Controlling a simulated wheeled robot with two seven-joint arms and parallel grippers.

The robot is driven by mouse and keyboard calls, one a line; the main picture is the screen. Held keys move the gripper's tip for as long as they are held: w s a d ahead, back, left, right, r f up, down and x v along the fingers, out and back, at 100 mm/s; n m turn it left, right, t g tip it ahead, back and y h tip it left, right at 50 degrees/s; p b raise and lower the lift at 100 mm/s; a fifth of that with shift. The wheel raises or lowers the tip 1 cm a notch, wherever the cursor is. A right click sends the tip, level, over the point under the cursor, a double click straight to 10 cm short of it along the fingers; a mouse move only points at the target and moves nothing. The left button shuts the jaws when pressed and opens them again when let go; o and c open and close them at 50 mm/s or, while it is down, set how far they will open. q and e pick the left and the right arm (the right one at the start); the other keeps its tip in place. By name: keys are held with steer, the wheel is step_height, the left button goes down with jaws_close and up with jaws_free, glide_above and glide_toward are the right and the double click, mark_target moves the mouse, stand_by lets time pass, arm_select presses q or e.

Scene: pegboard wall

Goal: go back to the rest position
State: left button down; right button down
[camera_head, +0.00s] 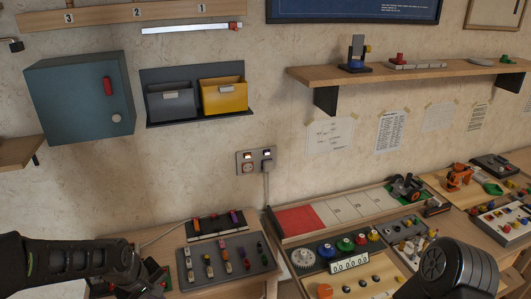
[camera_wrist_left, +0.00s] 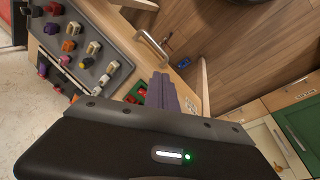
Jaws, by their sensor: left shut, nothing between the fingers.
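My left arm comes in from the left at the bottom of the head view. My left gripper (camera_head: 150,284) is low at the bottom edge, left of the grey board with small parts, and only partly seen. In the left wrist view its fingers (camera_wrist_left: 164,90) are together with nothing between them. Past the fingers are a green and red item (camera_wrist_left: 136,95) and a wooden edge. Part of my right arm shows at the lower right of the head view. My right gripper is not in view.
A grey board (camera_head: 228,262) with several small coloured parts lies beside my left gripper. A blue-grey cabinet (camera_head: 75,95), grey bin (camera_head: 172,104) and yellow bin (camera_head: 224,97) hang on the wall. A shelf (camera_head: 420,73) is at the upper right. The bench's right side is crowded.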

arm_select(q)
steer(key=s+d+f+m+h, duration=0.1)
steer(key=s+d+f+m, duration=0.15)
steer(key=d+f, duration=0.4)
steer(key=s+d+f+m+h, duration=0.1)
steer(key=s+d+f+m, duration=0.1)
steer(key=d+f+m, duration=0.35)
steer(key=s+d+f+g, duration=0.1)
steer(key=s+d+f, duration=0.3)
steer(key=s, duration=0.4)
steer(key=s+d+f+g+h, duration=0.1)
steer(key=s+d+f, duration=0.3)
steer(key=s+f, duration=0.3)
steer(key=shift+s+d+g, duration=0.3)
steer(key=shift+s, duration=0.35)
steer(key=shift+a, duration=0.1)
